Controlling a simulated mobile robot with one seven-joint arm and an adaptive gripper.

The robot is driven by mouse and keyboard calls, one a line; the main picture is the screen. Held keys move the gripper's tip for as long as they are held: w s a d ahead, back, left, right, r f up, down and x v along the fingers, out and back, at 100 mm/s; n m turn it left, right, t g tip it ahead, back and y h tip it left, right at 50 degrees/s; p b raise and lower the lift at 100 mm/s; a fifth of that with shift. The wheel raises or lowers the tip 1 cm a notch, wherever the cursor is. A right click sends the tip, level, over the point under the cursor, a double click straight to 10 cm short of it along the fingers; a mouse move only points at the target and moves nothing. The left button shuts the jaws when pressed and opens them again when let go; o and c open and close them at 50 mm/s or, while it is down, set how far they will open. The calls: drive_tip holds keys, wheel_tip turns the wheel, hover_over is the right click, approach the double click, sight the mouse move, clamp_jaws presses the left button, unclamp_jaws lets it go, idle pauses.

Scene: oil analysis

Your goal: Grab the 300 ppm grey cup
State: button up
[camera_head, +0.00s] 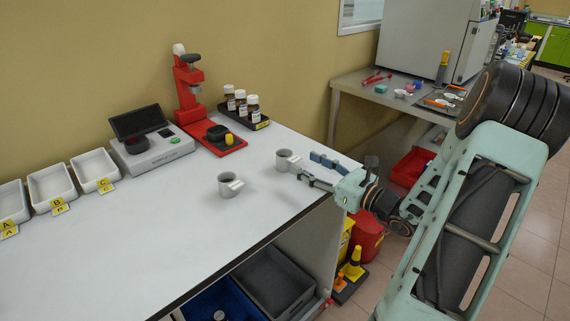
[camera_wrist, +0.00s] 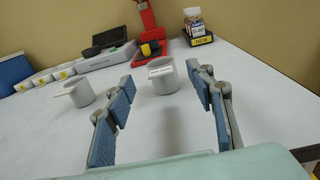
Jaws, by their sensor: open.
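Two grey cups stand upright on the white bench. The nearer one (camera_head: 229,185) is left of my gripper in the head view, and it shows at the left in the wrist view (camera_wrist: 74,93). The other cup (camera_head: 284,160) is close to my fingertips, and it shows ahead between the fingers in the wrist view (camera_wrist: 162,76). Both have pale label tabs, but the writing is too small to read, so I cannot tell which is 300 ppm. My gripper (camera_head: 306,169) is open and empty, its blue-padded fingers pointing at the farther cup without surrounding it.
Behind the cups stand a red press (camera_head: 190,98), a black rack (camera_head: 245,119) of several bottles and a grey scale (camera_head: 151,146). White trays (camera_head: 94,168) line the left. The white bench top (camera_head: 150,230) is clear around the cups; its edge runs below my gripper.

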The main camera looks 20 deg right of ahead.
sight(295, 158)
drive_tip(key=x, duration=0.5)
drive_tip(key=shift+w+f+b, duration=0.15)
drive_tip(key=shift+f+b, duration=0.15)
drive_tip(key=shift+b, duration=0.1)
drive_tip(key=c, duration=1.3)
drive_tip(key=shift+o, duration=0.2)
drive_tip(key=shift+r, duration=0.1)
